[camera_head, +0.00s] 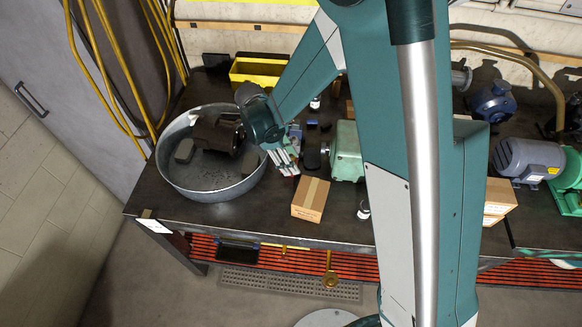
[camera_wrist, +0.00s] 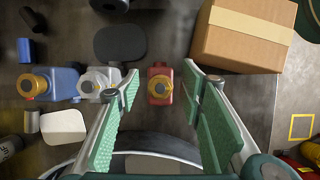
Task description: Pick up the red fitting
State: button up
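The red fitting (camera_wrist: 160,73) stands out in the wrist view, with an orange-brown ring on its face. My gripper (camera_wrist: 162,80) is open, its green-padded fingers spread to the left and right of the fitting in that picture. Neither pad appears to touch it; how far below the fingertips it lies I cannot tell. In the head view my gripper (camera_head: 288,170) points down at the bench, just right of the round metal tub. The fitting is mostly hidden there by the fingers.
A silver fitting (camera_wrist: 97,84) and a blue fitting (camera_wrist: 62,84) lie left of the red one. A cardboard box (camera_head: 310,200) sits close on the right. The metal tub (camera_head: 212,195) holds a dark motor. A green motor (camera_head: 345,152) and yellow bin (camera_head: 257,70) stand behind.

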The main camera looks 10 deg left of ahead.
jog(key=shift+c, duration=0.6)
grip_shut()
jog(key=shift+r, duration=0.1)
jog(key=shift+r, duration=4.95)
